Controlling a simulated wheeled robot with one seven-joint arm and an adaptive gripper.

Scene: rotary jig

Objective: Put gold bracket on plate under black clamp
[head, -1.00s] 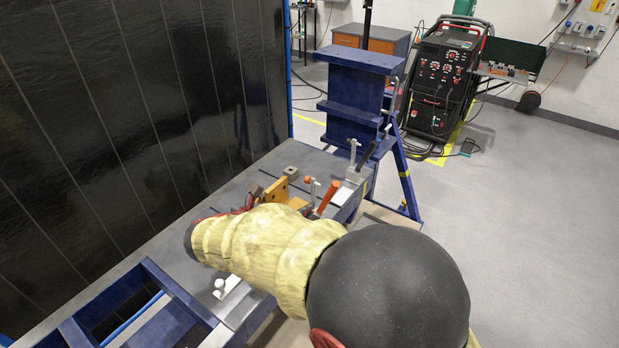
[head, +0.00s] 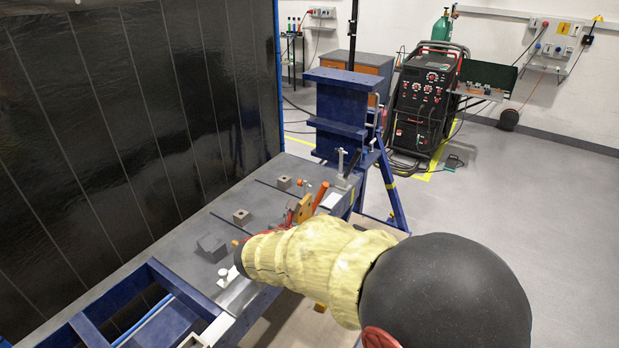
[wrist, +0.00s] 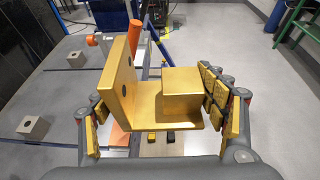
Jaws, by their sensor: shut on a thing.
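My gripper (wrist: 163,108) is shut on the gold bracket (wrist: 183,108), an angled piece with a tall holed plate and a shorter block, held between its gold-padded fingers. In the head view the bracket (head: 304,207) shows small above the table's right edge, and my padded arm hides most of the gripper. A clamp with a dark handle (head: 353,162) stands at the table's far right end, beyond the bracket. A pale plate (head: 332,200) lies near it, partly hidden. I cannot tell the gap between bracket and plate.
An orange-handled clamp (head: 320,194) stands close to the bracket; its orange handle (wrist: 134,36) shows behind it in the wrist view. Several grey blocks, one here (head: 242,216), sit on the grey table (head: 225,205). A blue upright frame (head: 340,110) stands at the far end.

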